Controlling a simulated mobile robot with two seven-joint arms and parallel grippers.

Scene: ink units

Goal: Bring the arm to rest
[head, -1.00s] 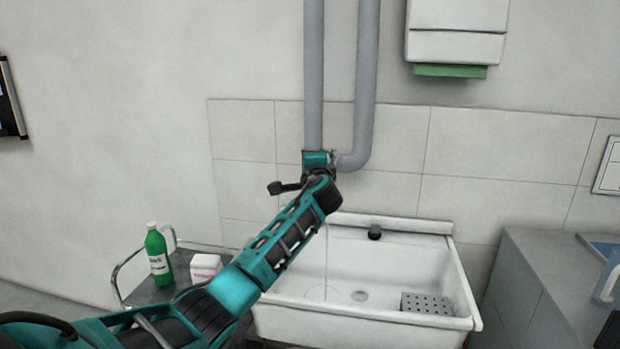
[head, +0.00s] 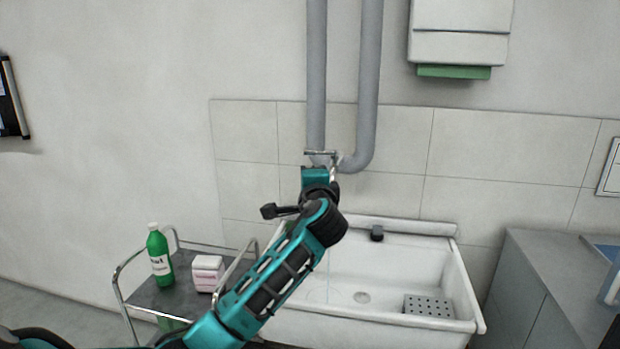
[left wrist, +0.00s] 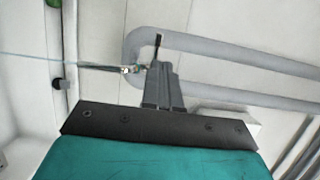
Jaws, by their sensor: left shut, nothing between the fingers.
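My left arm (head: 275,275) reaches up from the lower left in the head view, in front of the sink's left part. Its teal wrist end (head: 314,178) is just below the tap fitting (head: 322,155) at the foot of the grey pipes. In the left wrist view my left gripper (left wrist: 160,85) is shut and empty. The metal tap (left wrist: 130,70) shows beyond the fingers, with a thin stream running from it; I cannot tell the exact gap. My right gripper is not in view.
A white sink (head: 395,275) holds a perforated grey block (head: 428,306). A trolley (head: 160,297) at left carries a green bottle (head: 158,256) and a pale box (head: 207,273). A grey counter (head: 550,270) stands at right. A dispenser (head: 460,30) hangs on the wall.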

